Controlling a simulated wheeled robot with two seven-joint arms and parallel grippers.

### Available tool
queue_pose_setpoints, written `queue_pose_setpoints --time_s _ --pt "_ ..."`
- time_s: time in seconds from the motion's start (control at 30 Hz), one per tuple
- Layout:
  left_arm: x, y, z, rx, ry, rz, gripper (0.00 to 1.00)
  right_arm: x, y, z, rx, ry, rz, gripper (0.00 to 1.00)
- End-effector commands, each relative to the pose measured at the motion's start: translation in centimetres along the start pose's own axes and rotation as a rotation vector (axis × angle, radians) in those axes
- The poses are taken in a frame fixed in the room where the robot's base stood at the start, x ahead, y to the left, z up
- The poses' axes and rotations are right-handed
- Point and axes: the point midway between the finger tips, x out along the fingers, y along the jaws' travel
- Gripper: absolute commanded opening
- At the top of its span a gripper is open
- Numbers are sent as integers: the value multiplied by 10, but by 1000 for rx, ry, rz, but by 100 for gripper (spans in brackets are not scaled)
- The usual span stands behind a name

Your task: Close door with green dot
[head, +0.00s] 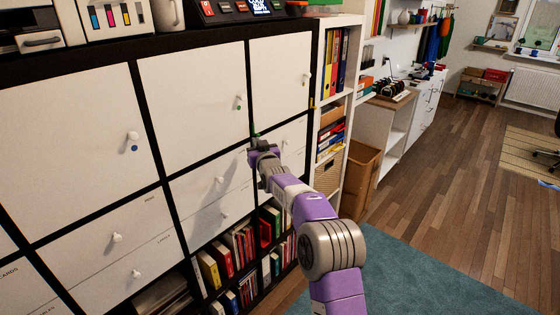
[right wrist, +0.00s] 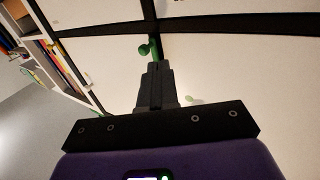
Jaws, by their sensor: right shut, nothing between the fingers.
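The door with the green dot (head: 195,88) is the white middle door of the upper row. Its knob sits near its right edge with the small green dot (head: 240,108) just beneath. The door looks about flush with the black frame; a slight gap cannot be ruled out. My right gripper (head: 258,141) is shut and empty, below and right of that knob, near the door's lower right corner. In the right wrist view its closed fingers (right wrist: 156,70) point at the white fronts, beside a small green knob-like piece (right wrist: 150,48). Contact cannot be told. My left gripper is out of view.
A white door with a blue dot (head: 70,130) is on the left, another white door (head: 280,78) on the right. Drawers with white knobs and open book compartments lie below. An open white shelf (head: 346,60) adjoins on the right. The teal rug (head: 420,275) is clear.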

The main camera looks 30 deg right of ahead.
Motion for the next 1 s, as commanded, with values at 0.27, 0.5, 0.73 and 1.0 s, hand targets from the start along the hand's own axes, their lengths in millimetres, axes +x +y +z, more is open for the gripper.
queue_pose_setpoints --time_s 0.27,0.5,0.73,1.0 --pt "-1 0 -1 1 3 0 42 -40 22 -3 2 -1 0 0" --pt "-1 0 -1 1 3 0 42 -68 38 -2 1 -3 -1 0" --pt "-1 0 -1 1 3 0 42 -78 44 -1 1 -2 -1 0" --pt "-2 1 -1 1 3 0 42 -79 32 30 15 -64 -19 0"
